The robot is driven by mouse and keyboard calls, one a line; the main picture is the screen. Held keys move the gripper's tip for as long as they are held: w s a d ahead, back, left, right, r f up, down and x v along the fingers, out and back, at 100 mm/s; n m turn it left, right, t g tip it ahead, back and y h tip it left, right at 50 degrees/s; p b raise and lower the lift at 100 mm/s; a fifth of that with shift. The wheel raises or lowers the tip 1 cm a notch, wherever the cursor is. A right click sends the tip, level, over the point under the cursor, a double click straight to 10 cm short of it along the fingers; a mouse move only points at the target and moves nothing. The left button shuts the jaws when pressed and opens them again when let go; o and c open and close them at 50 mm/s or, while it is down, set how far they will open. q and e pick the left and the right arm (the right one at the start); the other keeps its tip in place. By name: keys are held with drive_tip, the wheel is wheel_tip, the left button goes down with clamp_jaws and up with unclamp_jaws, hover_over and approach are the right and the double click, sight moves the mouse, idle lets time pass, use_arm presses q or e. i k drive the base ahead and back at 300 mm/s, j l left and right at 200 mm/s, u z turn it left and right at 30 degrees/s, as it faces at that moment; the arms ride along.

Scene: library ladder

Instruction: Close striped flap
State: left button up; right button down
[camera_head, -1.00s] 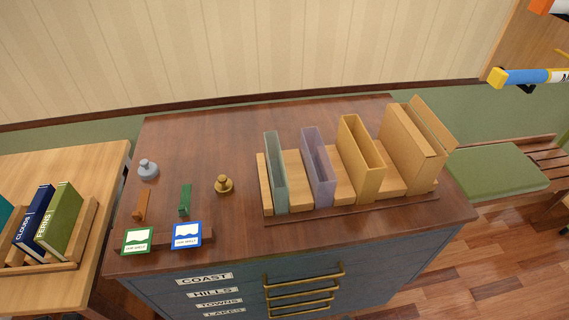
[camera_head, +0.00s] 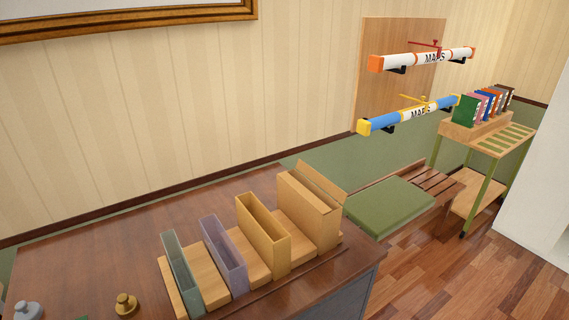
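I cannot make out a flap with clear stripes in the head view. A tan upright box (camera_head: 306,211) stands at the right end of the file row on the dark wooden cabinet top, with a thin tan panel (camera_head: 322,182) tilted open at its top right. This panel looks plain at this size. Neither of my grippers is in view.
An open tan file (camera_head: 263,233), a lilac file (camera_head: 223,254) and a grey-green file (camera_head: 182,274) stand left of the box. A green cushion (camera_head: 389,207) on a slatted bench, wall-mounted map tubes (camera_head: 423,59) and a book trolley (camera_head: 485,137) are to the right.

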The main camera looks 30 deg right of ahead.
sight(336, 193)
drive_tip(key=k+j+u, duration=0.15)
drive_tip(key=k+u, duration=0.15)
drive_tip(key=k, duration=0.35)
drive_tip(key=l+u, duration=0.1)
drive_tip(key=u, duration=1.85)
drive_tip(key=k+l+u, duration=0.25)
drive_tip(key=k+l, duration=0.25)
drive_tip(key=l, duration=0.3)
drive_tip(key=k+l+u, duration=0.3)
drive_tip(key=k+l, duration=0.3)
drive_tip(key=l, duration=0.1)
